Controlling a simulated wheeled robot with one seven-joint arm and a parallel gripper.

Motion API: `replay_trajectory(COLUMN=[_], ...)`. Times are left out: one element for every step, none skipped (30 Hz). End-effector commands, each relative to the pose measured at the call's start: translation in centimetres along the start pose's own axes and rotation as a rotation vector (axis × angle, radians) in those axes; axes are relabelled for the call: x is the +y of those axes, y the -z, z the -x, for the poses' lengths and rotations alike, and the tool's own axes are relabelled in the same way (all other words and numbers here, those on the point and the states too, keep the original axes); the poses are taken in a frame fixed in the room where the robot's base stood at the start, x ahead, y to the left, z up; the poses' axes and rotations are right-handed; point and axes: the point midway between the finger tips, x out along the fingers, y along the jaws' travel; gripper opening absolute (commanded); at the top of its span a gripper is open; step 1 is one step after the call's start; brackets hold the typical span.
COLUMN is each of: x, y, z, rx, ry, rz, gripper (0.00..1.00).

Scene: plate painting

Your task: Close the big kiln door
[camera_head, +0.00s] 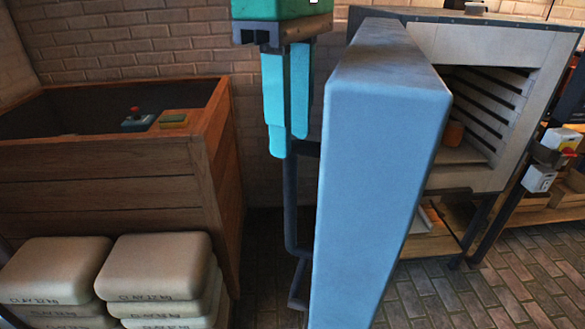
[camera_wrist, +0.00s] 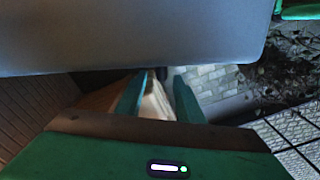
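The big kiln door (camera_head: 375,180) is a thick blue-grey slab. It stands swung open, edge-on to the head camera, with the kiln (camera_head: 500,45) behind it to the right. A dark bar handle (camera_head: 291,205) runs down the door's left side. My gripper (camera_head: 289,143) has cyan fingers pointing down at the left of the door, near the handle's upper end. In the wrist view my gripper (camera_wrist: 157,88) shows a gap between its fingers, and the door (camera_wrist: 130,35) fills the top. Whether the fingers touch the handle I cannot tell.
The kiln chamber is exposed, with an orange-brown pot (camera_head: 453,133) inside. A wooden bin (camera_head: 100,170) stands at left, with stacked clay bags (camera_head: 155,265) before it. Switch boxes (camera_head: 540,178) sit at right. Brick floor (camera_head: 500,280) is clear at lower right.

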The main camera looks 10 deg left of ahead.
Motion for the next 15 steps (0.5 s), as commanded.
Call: replay_trajectory(x=[0.1, 0.1, 0.1, 0.1, 0.1, 0.1, 0.1, 0.1, 0.1, 0.0, 0.1, 0.0, 0.0, 0.0, 0.0], y=[-0.1, -0.1, -0.1, -0.1, -0.1, -0.1, -0.1, -0.1, -0.1, -0.1, -0.1, -0.1, -0.1, -0.1, -0.1], z=[-0.1, -0.2, -0.3, -0.4, -0.4, -0.5, -0.6, -0.7, -0.8, -0.9, -1.0, -1.1, -1.2, -1.3, -1.4], rx=[-0.001, -0.001, -0.001, -0.001, 0.000, 0.000, 0.000, 0.000, 0.001, 0.001, 0.000, 0.000, 0.000, -0.001, -0.001], ry=[-0.001, -0.001, -0.002, -0.002, -0.002, -0.003, -0.003, -0.003, -0.003, -0.003, -0.003, -0.003, -0.003, -0.003, -0.003], rz=[-0.003, -0.003, -0.001, -0.002, -0.002, -0.003, -0.002, -0.001, -0.001, -0.002, -0.002, -0.002, -0.001, -0.002, -0.001], gripper=[0.34, 0.34, 0.34, 0.34, 0.34, 0.34, 0.34, 0.34, 0.34, 0.34, 0.34, 0.34, 0.34, 0.34, 0.34])
